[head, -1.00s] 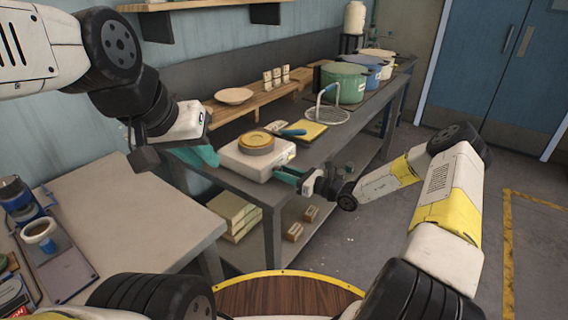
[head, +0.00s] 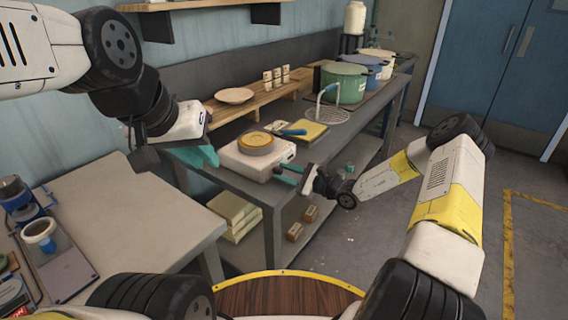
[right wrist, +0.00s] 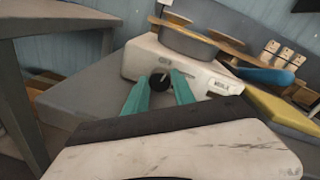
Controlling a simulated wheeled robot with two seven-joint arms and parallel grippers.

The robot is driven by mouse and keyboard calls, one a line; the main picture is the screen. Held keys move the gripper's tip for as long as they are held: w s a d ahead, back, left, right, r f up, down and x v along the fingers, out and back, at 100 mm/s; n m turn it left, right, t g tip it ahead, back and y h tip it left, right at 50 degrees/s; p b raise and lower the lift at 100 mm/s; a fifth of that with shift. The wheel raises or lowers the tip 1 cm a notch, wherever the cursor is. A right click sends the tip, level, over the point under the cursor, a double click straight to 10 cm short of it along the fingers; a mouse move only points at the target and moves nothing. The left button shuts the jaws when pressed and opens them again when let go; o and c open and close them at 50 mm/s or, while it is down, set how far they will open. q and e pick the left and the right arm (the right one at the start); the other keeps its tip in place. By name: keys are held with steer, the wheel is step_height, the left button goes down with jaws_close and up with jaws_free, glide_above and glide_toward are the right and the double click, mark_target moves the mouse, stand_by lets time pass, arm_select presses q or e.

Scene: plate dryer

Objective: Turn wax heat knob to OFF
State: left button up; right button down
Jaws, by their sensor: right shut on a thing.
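The wax heater is a white box (head: 240,158) on the grey bench, with a round tin (head: 256,143) on top. Its dark round knob (right wrist: 159,82) is on the front face in the right wrist view. My right gripper (head: 286,175) has its teal fingers on either side of the knob and is shut on it; the fingers also show in the right wrist view (right wrist: 158,88). The knob's setting marks are too small to read. My left gripper (head: 196,156) hangs left of the heater, apart from it; its finger opening is unclear.
A blue-handled tool (head: 292,132) and a yellow block (head: 312,130) lie behind the heater. A green pot (head: 343,83) stands further along the bench. A pale table (head: 130,210) is at the left.

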steer(key=shift+n, duration=1.1)
steer(key=c, duration=1.1)
jaws_free()
steer(key=shift+o, duration=0.3)
steer(key=shift+s, duration=0.1)
steer(key=shift+f, duration=0.15)
